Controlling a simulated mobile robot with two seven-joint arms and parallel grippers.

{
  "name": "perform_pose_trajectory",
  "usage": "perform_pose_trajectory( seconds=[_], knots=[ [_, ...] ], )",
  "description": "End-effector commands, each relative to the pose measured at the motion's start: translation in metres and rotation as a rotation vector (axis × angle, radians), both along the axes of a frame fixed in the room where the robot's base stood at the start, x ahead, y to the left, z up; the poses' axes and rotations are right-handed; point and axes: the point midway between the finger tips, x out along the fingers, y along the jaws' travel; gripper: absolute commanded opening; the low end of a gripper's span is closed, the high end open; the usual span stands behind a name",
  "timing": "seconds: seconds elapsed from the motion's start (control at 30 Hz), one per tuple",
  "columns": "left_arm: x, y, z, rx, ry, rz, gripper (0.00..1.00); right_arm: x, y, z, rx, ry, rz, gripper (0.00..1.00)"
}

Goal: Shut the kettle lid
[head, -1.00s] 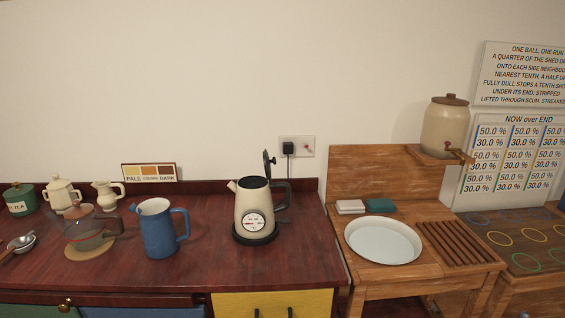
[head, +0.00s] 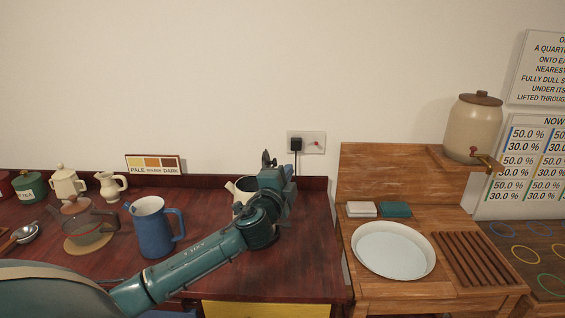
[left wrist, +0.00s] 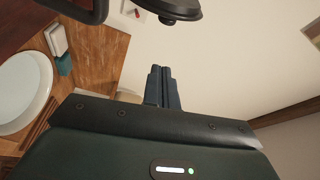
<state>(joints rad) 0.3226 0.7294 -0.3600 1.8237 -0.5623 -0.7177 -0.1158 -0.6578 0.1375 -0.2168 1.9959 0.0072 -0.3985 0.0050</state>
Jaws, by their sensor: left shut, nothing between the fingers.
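The cream kettle (head: 243,188) stands on the dark red counter, mostly hidden behind my left arm in the head view. Its dark lid (head: 267,158) stands up, open, above the rim. In the left wrist view the black lid (left wrist: 178,8) is at the top edge, partly cut off, with the dark kettle handle (left wrist: 92,10) to its left. My left gripper (left wrist: 161,68) is shut and empty, its fingertips pointing towards the lid with a visible gap between them. My right gripper is in neither view.
A blue jug (head: 153,228) and a glass teapot (head: 86,222) stand left of the kettle. A plug (head: 296,144) sits in the wall socket behind it. A wooden stand with a white basin (head: 393,250) is to the right.

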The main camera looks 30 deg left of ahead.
Motion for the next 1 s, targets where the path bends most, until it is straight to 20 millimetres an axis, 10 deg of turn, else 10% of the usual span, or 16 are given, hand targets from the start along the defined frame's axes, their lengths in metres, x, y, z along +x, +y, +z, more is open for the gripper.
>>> perform_pose_trajectory(
  seconds=[0.33, 1.0],
  knots=[
    [0.061, 0.015, 0.006, -0.001, 0.001, 0.000, 0.00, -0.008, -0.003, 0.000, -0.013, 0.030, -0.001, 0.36],
    [0.035, 0.047, -0.005, -0.001, 0.001, -0.003, 0.00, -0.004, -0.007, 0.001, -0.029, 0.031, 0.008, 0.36]
  ],
)
